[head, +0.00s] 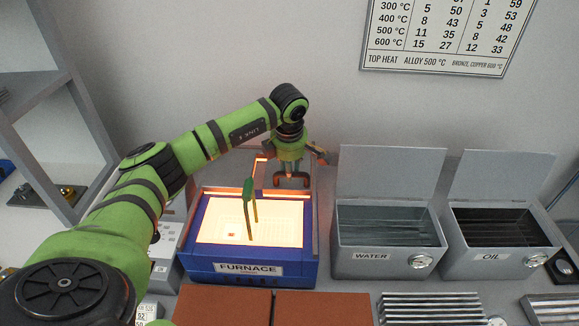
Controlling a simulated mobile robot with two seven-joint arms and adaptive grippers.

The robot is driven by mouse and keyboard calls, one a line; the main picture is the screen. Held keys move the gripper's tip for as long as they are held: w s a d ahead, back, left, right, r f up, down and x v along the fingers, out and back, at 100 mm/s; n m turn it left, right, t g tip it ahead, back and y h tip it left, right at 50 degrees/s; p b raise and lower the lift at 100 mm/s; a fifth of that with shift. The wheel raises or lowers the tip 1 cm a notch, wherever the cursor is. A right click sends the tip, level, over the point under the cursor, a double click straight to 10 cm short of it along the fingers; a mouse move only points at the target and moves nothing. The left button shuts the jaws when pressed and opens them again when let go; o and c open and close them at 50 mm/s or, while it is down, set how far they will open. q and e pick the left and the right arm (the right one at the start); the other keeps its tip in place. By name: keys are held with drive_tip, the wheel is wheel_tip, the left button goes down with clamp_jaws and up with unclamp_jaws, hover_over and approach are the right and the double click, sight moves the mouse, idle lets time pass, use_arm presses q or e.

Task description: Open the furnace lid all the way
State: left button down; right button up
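The blue furnace (252,271), with its name label on the front, stands on the bench near the middle. Its top is uncovered and the inside (245,222) glows pale orange. The lid is raised off the opening; it is largely hidden behind my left gripper at the furnace's back, and I cannot tell its exact angle. My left gripper (291,165) points down there, with its fingers spread and a dark bar-like part between them; contact is unclear. A slender green and yellow thing (248,193) shows in front of the glowing opening. My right gripper is not in view.
The water tank (388,264) and oil tank (494,263) stand right of the furnace with upright lids. Reddish-brown blocks (321,306) lie in front, and metal bars (431,308) lie at the front right. A grey shelf (42,115) is at left; the wall is behind.

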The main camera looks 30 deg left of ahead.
use_arm(q)
drive_tip(key=c, duration=1)
unclamp_jaws()
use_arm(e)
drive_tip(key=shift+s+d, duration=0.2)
use_arm(q)
wheel_tip(320, 180, up, 12)
drive_tip(key=s+d, duration=0.1)
drive_tip(key=s, duration=0.1)
drive_tip(key=shift+f, duration=0.15)
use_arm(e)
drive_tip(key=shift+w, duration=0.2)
use_arm(q)
drive_tip(key=shift+d, duration=0.1)
